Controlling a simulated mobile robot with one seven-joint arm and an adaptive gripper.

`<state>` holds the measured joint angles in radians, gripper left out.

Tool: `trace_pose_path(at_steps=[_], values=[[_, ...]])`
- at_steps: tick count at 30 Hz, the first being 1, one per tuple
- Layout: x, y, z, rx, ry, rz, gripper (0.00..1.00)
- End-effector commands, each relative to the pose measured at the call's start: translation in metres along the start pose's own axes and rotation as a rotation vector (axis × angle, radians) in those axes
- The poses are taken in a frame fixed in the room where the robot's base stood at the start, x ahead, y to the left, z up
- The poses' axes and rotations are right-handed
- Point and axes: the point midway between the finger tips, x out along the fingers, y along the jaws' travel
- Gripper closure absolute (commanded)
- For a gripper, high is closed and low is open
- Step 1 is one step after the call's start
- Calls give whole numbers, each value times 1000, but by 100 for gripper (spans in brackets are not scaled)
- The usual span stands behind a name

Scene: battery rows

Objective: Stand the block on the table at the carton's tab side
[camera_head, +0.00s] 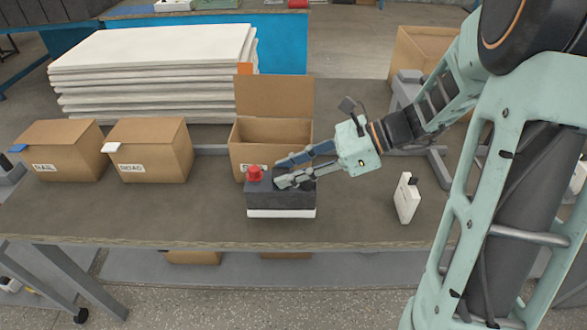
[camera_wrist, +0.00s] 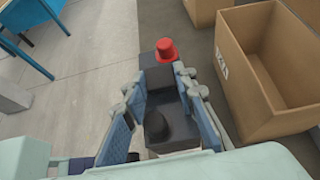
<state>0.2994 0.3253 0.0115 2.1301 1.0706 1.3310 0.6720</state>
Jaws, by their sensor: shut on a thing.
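The block (camera_head: 281,200) is dark grey with a white bottom band and a red cap at its left end. My gripper (camera_head: 285,176) is shut on it, reaching in from the right. In the wrist view the block (camera_wrist: 172,137) sits between the two fingers, with the red cap beyond them. It appears upright; I cannot tell whether its base touches the table (camera_head: 130,218). The open carton (camera_head: 243,135) stands just behind the block, with an orange tab at the upper left of its raised lid. Its label is partly hidden. The carton (camera_wrist: 236,88) is on the right in the wrist view.
Two closed cartons stand to the left, one with a blue tab (camera_head: 18,148), one with a white tab (camera_head: 110,147). White boards (camera_head: 150,75) are stacked behind. A small white box (camera_head: 407,199) with a black top stands to the right. The table's front left is clear.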

Motion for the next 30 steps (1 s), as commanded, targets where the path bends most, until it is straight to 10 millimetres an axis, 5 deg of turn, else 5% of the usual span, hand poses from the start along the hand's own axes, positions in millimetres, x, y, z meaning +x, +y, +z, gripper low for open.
trace_pose_path(at_steps=[15,26,27,30], values=[[22,-9,-32,-2,-6,-1,100],[23,-9,-34,-3,-6,-1,100],[24,-8,-37,0,0,-1,74],[23,-8,-37,0,0,0,62]])
